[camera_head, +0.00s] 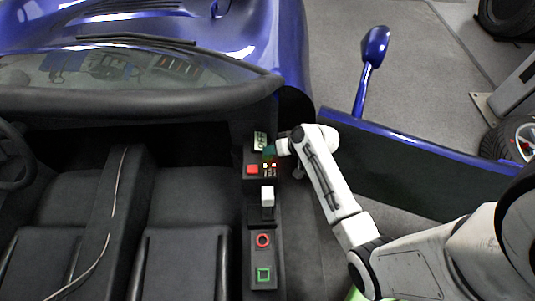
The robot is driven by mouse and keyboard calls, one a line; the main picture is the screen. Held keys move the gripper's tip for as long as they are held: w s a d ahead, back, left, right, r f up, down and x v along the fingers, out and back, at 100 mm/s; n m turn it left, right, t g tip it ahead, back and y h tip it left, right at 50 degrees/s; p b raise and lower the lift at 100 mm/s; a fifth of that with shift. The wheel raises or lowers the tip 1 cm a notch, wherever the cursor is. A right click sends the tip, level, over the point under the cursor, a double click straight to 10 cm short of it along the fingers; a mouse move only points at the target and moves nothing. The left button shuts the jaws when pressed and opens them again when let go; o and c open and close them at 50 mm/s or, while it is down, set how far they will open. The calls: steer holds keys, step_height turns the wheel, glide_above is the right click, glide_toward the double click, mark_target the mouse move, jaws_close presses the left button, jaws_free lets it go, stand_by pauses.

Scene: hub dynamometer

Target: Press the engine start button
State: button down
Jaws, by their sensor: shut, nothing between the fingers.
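A narrow black console (263,217) runs up the right side of the car's cabin and carries several controls. On its upper part are a red block-like button (252,170), a small pale label or switch plate (260,140) and a dark green patch (268,151). No readable lettering shows which one is the engine start button. My gripper (270,166) is at the end of the white arm, over the upper console, just right of the red button. It is small in view and looks shut and empty. Whether it touches the console cannot be told.
A white-topped lever (267,196) stands below the upper controls. Lower down are a red ring (263,240) and a green square outline (263,274). The open blue car door (420,160) lies right of my arm. Black seats (180,262) and the windshield (130,70) are left.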

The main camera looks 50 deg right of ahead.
mark_target(270, 157)
steer(key=shift+f, duration=0.4)
steer(key=shift+f+b, duration=0.15)
steer(key=shift+b, duration=0.15)
stand_by(0.5)
steer(key=shift+r+p, duration=0.65)
steer(key=shift+p, duration=0.05)
step_height(270, 157, up, 6)
steer(key=p, duration=0.5)
steer(key=shift+p, duration=0.3)
stand_by(0.4)
